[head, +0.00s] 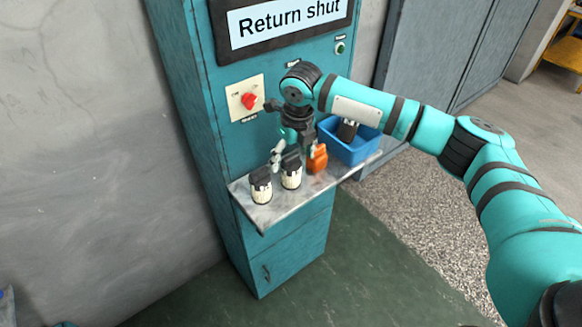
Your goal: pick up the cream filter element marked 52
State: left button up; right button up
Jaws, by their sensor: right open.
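Two cream filter elements with black tops stand upright on a narrow metal shelf (287,207). One cream filter element (260,190) is at the front left; the other cream filter element (291,178) is just right of and behind it. Their markings are too small to read, so I cannot tell which is 52. My right gripper (293,158) points down just above and behind the right-hand element, its fingers apart. It appears empty; whether a finger touches that element I cannot tell. My left gripper is out of view.
An orange object (317,160) stands close right of the right-hand element. A blue bin (355,151) holding a dark item is at the shelf's right end. Behind the shelf is a teal cabinet with a red switch (249,101) and a "Return shut" sign (290,18).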

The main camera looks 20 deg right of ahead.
jog(key=shift+f, duration=0.35)
grip_shut()
dwell(0.3)
